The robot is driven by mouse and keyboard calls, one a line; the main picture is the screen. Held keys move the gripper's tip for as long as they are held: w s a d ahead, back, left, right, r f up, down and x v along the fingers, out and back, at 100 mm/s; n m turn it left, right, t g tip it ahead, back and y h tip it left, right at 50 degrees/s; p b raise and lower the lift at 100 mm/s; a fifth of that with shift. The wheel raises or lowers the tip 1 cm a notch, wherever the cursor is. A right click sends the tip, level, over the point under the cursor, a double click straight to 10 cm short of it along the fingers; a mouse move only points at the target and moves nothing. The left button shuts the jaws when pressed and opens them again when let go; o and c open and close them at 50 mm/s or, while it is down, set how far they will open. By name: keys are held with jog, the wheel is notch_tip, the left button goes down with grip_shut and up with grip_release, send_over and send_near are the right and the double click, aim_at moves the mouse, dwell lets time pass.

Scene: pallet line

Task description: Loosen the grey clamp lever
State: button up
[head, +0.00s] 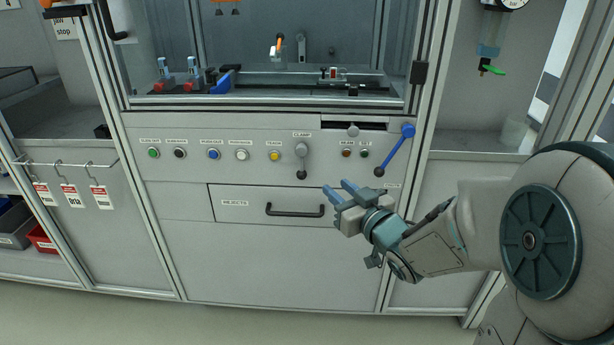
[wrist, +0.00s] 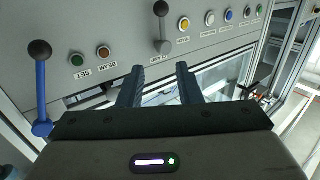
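The grey clamp lever (head: 302,160) is on the front panel under the label CLAMP. In the head view it hangs straight down from its round grey hub, with a black knob at the lower end. It also shows in the wrist view (wrist: 162,28), where the panel appears upside down and the knob is at the top edge. My gripper (head: 337,188) is open and empty, below and to the right of the lever, apart from it. In the wrist view the two fingers (wrist: 158,68) stand apart, with the lever's hub just beyond the gap between them.
A blue lever (head: 394,150) with a black knob slants at the panel's right. Push buttons (head: 214,155) line the panel left of the clamp lever; two more (head: 355,154) are at its right. The rejects drawer handle (head: 295,210) juts out below, near my gripper.

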aim_at(302, 159)
jog(key=b+x, duration=0.3)
jog(key=x, duration=1.1)
jog(key=shift+s+a+r, duration=0.1)
jog(key=shift+s+a, duration=0.1)
grip_shut()
